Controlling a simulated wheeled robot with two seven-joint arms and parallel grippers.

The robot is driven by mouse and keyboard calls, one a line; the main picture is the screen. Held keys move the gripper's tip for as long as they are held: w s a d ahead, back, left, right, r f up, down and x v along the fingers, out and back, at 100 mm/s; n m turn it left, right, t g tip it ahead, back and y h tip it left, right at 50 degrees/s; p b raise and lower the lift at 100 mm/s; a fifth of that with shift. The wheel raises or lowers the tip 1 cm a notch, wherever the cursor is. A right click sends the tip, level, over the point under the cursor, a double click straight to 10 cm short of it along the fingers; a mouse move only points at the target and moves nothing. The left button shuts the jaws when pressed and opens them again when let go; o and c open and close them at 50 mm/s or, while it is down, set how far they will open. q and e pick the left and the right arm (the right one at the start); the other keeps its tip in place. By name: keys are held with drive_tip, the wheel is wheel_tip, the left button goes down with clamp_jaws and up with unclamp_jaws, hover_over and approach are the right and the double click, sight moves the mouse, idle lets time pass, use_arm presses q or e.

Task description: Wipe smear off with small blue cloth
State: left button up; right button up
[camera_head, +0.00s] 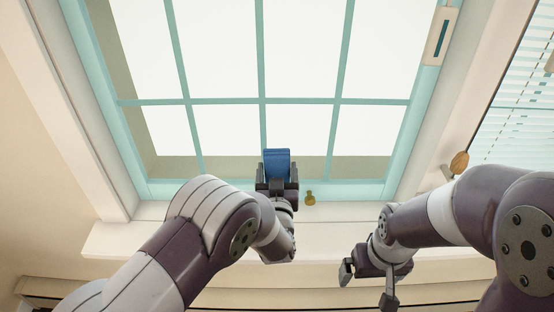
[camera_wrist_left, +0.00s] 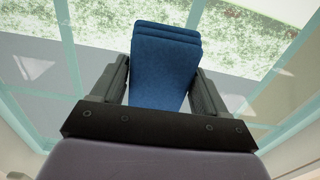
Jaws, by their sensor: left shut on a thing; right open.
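The small blue cloth (camera_head: 277,163) is folded in layers and held upright in front of the window. My left gripper (camera_head: 278,186) is shut on it, with the cloth standing out beyond the fingers. In the left wrist view the cloth (camera_wrist_left: 165,62) sits between both fingers of the gripper (camera_wrist_left: 160,85). I cannot tell whether it touches the glass. My right gripper (camera_head: 367,278) is open and empty, low in front of the sill. No smear can be made out on the panes; they look very bright in the head view.
The window (camera_head: 305,60) has several panes divided by teal bars. A brass knob (camera_head: 309,198) is at the bottom of its frame, just right of my left gripper. A white sill (camera_head: 115,240) runs below. A window with blinds (camera_head: 516,125) is at the right.

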use_arm(q)
drive_tip(key=shift+s, duration=0.55)
drive_tip(key=shift+s+p, duration=0.45)
drive_tip(key=shift+s, duration=1.05)
